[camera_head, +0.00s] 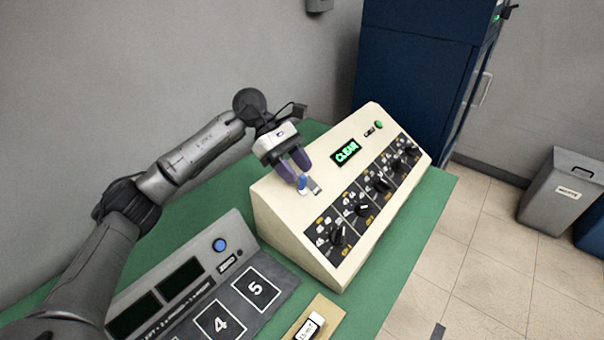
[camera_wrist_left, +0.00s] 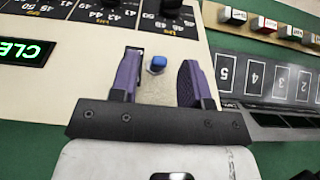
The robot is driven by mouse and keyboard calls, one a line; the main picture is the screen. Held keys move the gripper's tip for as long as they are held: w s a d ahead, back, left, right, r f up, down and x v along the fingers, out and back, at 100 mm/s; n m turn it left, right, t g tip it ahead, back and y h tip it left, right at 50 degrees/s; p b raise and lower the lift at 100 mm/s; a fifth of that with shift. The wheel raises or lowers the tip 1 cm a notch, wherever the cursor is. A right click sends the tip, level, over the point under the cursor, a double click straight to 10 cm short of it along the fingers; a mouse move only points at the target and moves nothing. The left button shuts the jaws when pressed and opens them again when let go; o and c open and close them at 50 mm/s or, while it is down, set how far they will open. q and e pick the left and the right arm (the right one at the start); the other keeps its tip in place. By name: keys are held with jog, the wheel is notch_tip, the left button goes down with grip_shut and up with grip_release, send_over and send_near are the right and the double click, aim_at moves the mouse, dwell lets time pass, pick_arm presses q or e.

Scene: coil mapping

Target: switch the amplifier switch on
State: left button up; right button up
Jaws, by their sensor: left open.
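A small blue-capped switch (camera_head: 303,184) stands on the sloped top of the cream console (camera_head: 283,213), beside a small pale label plate (camera_head: 315,187). I take it to be the amplifier switch; its label is too small to read. My left gripper (camera_head: 299,175) is open just above it, with its purple fingers pointing down. In the left wrist view the blue cap (camera_wrist_left: 157,63) shows between the two fingers (camera_wrist_left: 159,72), with a gap on each side. The head view does not clearly show which way the switch is tilted. My right gripper is not in view.
The console has a lit green "CLEAR" display (camera_head: 346,152), a green lamp (camera_head: 379,125) and a row of black dials (camera_head: 338,235). A grey panel with numbered squares (camera_head: 220,320) lies at lower left on the green table (camera_head: 420,225). A dark blue cabinet (camera_head: 415,75) stands behind.

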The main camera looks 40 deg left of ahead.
pick_arm(q)
jog(key=p+v, duration=0.2)
jog(key=v, duration=0.9)
jog(key=shift+r, duration=0.15)
jog(key=shift+a, duration=0.1)
